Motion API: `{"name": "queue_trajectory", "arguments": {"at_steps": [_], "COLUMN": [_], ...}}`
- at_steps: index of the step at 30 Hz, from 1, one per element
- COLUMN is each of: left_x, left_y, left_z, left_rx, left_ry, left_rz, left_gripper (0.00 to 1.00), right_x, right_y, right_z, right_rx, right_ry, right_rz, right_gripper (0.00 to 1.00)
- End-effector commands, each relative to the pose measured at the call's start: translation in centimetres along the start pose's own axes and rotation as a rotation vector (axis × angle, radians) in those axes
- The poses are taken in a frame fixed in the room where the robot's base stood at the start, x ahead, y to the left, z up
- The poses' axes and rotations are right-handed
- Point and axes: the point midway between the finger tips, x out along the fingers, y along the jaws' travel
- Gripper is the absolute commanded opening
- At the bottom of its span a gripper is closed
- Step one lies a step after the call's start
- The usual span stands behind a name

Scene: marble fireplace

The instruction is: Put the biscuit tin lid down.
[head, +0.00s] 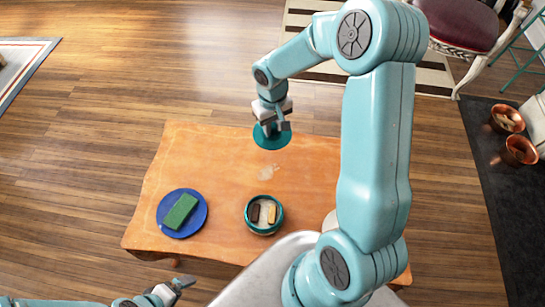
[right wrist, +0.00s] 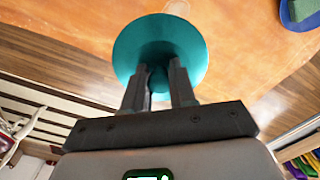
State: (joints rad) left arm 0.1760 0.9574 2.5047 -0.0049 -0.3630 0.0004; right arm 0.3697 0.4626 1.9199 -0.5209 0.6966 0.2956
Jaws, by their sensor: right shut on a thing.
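The biscuit tin lid (head: 271,139) is a round teal disc. My right gripper (head: 272,124) is shut on it, over the far edge of the orange wooden table (head: 210,160). In the right wrist view the lid (right wrist: 140,35) spreads beyond the two dark fingers of my right gripper (right wrist: 159,80), which pinch a part at its middle. I cannot tell whether the lid touches the table. The open biscuit tin (head: 250,222) is teal, with a dark and a light biscuit inside, near the table's front. My left gripper (head: 180,284) is at the lower left, off the table; its jaws are unclear.
A blue plate (head: 164,222) with a green block (head: 181,211) stands on the table's left side. The table is clear between the plate and the lid. A whitish object beside the tin is partly hidden by my right arm. Copper pots (head: 508,118) stand far right.

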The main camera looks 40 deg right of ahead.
Motion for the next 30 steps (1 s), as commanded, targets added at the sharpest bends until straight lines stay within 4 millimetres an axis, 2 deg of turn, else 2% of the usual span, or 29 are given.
{"name": "queue_trajectory", "arguments": {"at_steps": [1, 6, 9, 12, 19, 25, 30], "left_x": [0.6, 1.5, 2.0, 2.2, 2.6, 3.3, 3.2], "left_y": [-0.2, -0.6, -0.7, -0.8, -0.9, -1.2, -1.1], "left_z": [0.0, 0.0, 0.0, 0.0, -0.1, -0.1, -0.1], "left_rx": [0.000, 0.000, 0.000, 0.000, 0.000, 0.000, 0.000], "left_ry": [0.000, 0.000, 0.000, 0.000, 0.000, 0.000, 0.000], "left_rz": [0.000, 0.000, 0.000, 0.000, 0.000, 0.000, 0.000], "left_gripper": [1.00, 1.00, 1.00, 1.00, 1.00, 1.00, 1.00], "right_x": [2.1, 7.2, 9.8, 11.6, 13.5, 16.7, 16.9], "right_y": [0.0, 0.1, 0.1, 0.2, 0.2, 0.2, 0.2], "right_z": [0.1, 0.1, 0.0, -0.1, -0.2, -0.1, -0.2], "right_rx": [-0.002, -0.003, -0.004, -0.004, -0.005, -0.004, -0.004], "right_ry": [-0.007, -0.007, -0.006, -0.004, -0.002, -0.003, 0.001], "right_rz": [0.000, 0.000, 0.000, 0.000, 0.001, 0.000, 0.000], "right_gripper": [0.00, 0.00, 0.00, 0.00, 0.00, 0.00, 0.00]}}
